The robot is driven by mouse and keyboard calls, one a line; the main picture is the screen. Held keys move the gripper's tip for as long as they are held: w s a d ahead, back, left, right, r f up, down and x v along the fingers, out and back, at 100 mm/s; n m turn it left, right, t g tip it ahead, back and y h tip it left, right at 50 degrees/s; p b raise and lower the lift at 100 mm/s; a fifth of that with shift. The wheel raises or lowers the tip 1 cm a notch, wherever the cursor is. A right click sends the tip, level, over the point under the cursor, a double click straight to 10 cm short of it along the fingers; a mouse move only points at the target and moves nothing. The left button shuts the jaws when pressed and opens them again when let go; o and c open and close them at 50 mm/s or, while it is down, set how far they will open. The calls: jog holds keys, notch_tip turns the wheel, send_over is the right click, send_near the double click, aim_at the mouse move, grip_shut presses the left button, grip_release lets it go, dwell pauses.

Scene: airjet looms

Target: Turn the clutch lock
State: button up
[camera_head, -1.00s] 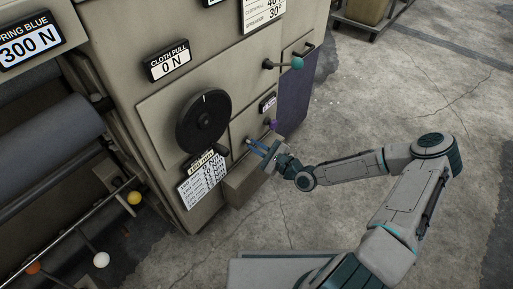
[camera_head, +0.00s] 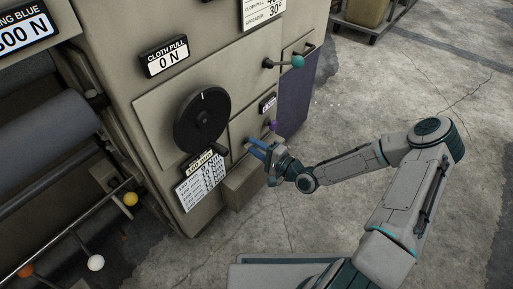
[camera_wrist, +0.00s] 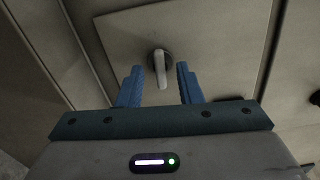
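A small grey lever knob (camera_wrist: 160,66) on a round base sits on the beige machine panel in the wrist view; it is likely the clutch lock, but no label on it is readable. My gripper (camera_wrist: 160,80) is open, and its two blue fingers point at the panel with the knob between their tips in the picture. I cannot tell how far the tips are from it, and no contact shows. In the head view my gripper (camera_head: 255,146) is at the lower panel, right of the black handwheel, and hides the knob.
The black handwheel (camera_head: 202,121) is left of my gripper. A purple knob (camera_head: 273,126) is just above it, and a teal-ended lever (camera_head: 297,62) is higher. A ledge (camera_head: 245,182) juts out below. The concrete floor (camera_head: 400,80) to the right is open.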

jog(key=shift+d, duration=0.1)
jog(key=v, duration=0.5)
jog(key=shift+s+d, duration=0.25)
dwell(0.3)
jog(key=p+v, duration=0.4)
jog(key=v, duration=1)
jog(key=shift+p, duration=0.35)
